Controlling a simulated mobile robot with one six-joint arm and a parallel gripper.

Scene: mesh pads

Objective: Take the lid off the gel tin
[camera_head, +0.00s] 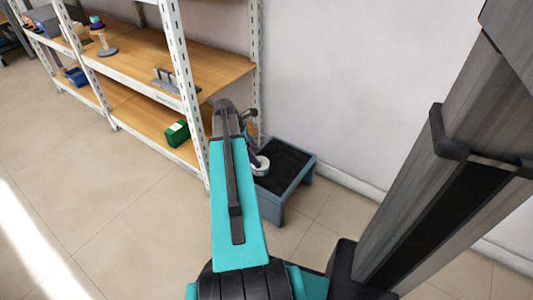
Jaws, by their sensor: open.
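A small, whitish round tin (262,166), which looks like the gel tin, is on the dark top of a low blue-grey stool (299,178). My arm hides part of it, and I cannot make out the lid apart from the body. My gripper (254,156) is small and dark in the picture, just behind my teal arm link, at the tin's upper left. It is open. I cannot tell whether its fingers touch the tin or are around it.
A white-framed shelf unit with wooden boards (207,68) stands close on the left. A green box (176,133) sits on its lower board and a grey handled object (164,79) above. A white wall (350,80) is behind the stool. The tiled floor (110,200) at left is clear.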

